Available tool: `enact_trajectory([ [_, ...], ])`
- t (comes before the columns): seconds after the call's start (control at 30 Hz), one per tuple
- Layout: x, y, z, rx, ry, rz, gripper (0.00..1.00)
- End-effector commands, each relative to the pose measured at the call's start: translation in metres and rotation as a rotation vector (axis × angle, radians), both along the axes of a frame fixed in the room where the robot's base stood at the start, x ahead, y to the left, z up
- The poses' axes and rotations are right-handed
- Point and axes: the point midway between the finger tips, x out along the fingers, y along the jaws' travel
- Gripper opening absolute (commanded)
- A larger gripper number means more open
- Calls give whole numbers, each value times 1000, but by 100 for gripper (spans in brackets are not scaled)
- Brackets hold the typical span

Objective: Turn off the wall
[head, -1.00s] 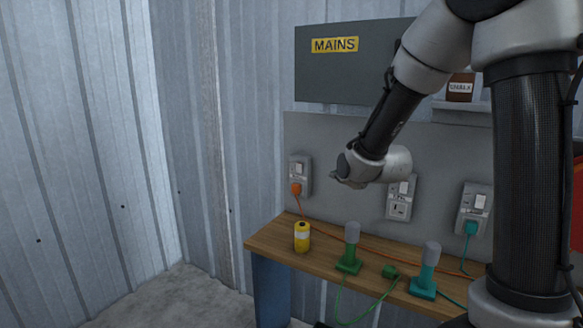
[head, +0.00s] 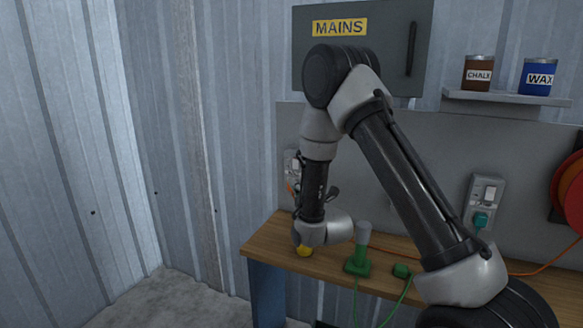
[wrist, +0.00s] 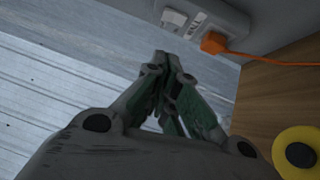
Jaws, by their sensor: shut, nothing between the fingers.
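The left wall socket (head: 291,163) is partly hidden behind my arm in the head view. In the wrist view this socket (wrist: 220,14) has a white rocker switch (wrist: 173,19) and an orange plug (wrist: 213,42) in it. My gripper (wrist: 163,62) is shut and empty, its tips apart from the socket, below the switch in the picture. My wrist hides the gripper in the head view. The right wall socket (head: 485,203) has a white switch and a teal plug (head: 480,220). The middle socket is hidden behind my arm.
A wooden bench (head: 268,243) runs under the sockets. A grey MAINS box (head: 390,25) hangs above. Tins labelled CHALK (head: 478,74) and WAX (head: 538,77) stand on a shelf.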

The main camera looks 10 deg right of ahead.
Motion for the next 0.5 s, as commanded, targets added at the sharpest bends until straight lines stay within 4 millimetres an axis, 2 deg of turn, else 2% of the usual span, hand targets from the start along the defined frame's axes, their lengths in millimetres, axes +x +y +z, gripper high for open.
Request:
enact_trajectory([
  [0.17,5,0,1,1,-1,0,0],
  [0.27,16,2,2,2,-1,-1,0],
  [0.5,64,10,6,3,-2,-2,0],
])
